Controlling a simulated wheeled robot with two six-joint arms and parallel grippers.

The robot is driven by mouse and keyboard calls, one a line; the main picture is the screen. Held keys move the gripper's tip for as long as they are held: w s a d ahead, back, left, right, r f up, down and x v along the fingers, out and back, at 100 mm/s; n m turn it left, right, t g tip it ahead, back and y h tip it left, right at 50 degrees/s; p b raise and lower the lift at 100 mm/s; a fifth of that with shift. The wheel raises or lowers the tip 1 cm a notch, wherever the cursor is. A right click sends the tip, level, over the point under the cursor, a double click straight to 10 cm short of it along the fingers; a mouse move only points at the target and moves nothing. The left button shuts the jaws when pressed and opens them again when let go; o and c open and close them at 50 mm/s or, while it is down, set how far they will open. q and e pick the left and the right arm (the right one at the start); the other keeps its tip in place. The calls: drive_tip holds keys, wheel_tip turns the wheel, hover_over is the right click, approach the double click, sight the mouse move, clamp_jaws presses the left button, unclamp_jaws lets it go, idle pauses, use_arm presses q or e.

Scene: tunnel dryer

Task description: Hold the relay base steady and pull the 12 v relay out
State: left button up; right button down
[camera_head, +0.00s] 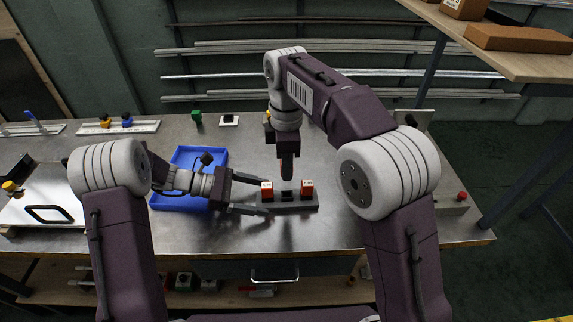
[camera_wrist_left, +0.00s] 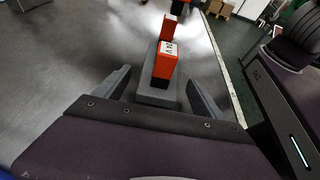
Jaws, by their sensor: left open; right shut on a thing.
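The grey relay base (camera_head: 300,207) lies on the metal bench. A red relay with a pale top stands at its left end (camera_head: 267,191) and another at its right end (camera_head: 307,188). My right gripper (camera_head: 287,176) points straight down and is shut on a red relay (camera_head: 284,168) above the middle of the base, apparently raised clear of it. My left gripper (camera_head: 262,198) is open at the base's left end. In the left wrist view its fingers (camera_wrist_left: 157,97) lie either side of the base (camera_wrist_left: 158,94), near a labelled relay (camera_wrist_left: 165,62), with small gaps.
A grey box with a red button (camera_head: 452,203) is at the right. A white panel with a black handle (camera_head: 45,212) is at the far left. The bench front is clear.

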use_arm(q)
drive_tip(key=v, duration=1.2)
drive_tip(key=shift+f, duration=0.1)
